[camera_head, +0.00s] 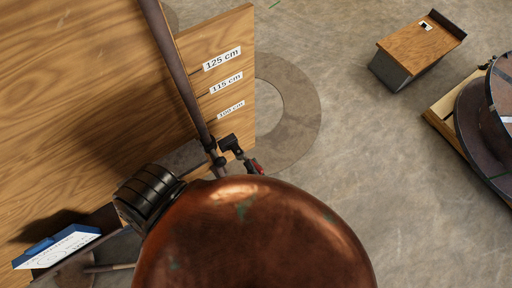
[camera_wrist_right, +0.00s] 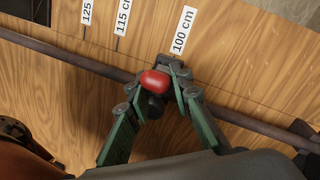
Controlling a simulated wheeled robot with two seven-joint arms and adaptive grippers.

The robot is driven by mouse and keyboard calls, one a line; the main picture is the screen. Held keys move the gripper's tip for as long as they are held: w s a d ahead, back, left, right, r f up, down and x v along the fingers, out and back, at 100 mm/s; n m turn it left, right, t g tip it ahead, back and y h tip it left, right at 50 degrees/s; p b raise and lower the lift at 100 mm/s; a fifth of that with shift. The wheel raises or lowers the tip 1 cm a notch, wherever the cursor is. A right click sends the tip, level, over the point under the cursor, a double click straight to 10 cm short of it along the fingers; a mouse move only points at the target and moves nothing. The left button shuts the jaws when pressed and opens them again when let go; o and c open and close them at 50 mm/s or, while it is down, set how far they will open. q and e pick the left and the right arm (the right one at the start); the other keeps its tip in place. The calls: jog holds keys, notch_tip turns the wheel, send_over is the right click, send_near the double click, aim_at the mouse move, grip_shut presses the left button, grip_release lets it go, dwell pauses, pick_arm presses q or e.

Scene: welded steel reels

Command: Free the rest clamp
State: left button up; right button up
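The rest clamp (camera_head: 219,158) sits on a brown steel pole (camera_head: 178,70), near the 100 cm label. It has a black bracket (camera_head: 230,144) and a small red handle (camera_head: 257,168). In the right wrist view the red handle (camera_wrist_right: 155,81) lies between the fingertips of my right gripper (camera_wrist_right: 157,88), with the pole (camera_wrist_right: 75,56) behind. The fingertips are close to its two ends; whether they press on it I cannot tell. In the head view a copper dome (camera_head: 255,240) hides most of the area below the clamp. My left gripper is not in view.
A wooden board (camera_head: 244,60) with 125, 115 and 100 cm labels stands behind the pole. A black ribbed cylinder (camera_head: 148,197) is left of the dome. A wood-topped box (camera_head: 417,48) and dark reels (camera_head: 480,125) are at right. The concrete floor between is clear.

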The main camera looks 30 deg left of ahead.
jog(key=o, duration=0.3)
jog(key=shift+w+d+r, duration=0.1)
jog(key=shift+w+r, duration=0.05)
jog(key=v, duration=1.2)
jog(key=shift+c, duration=0.3)
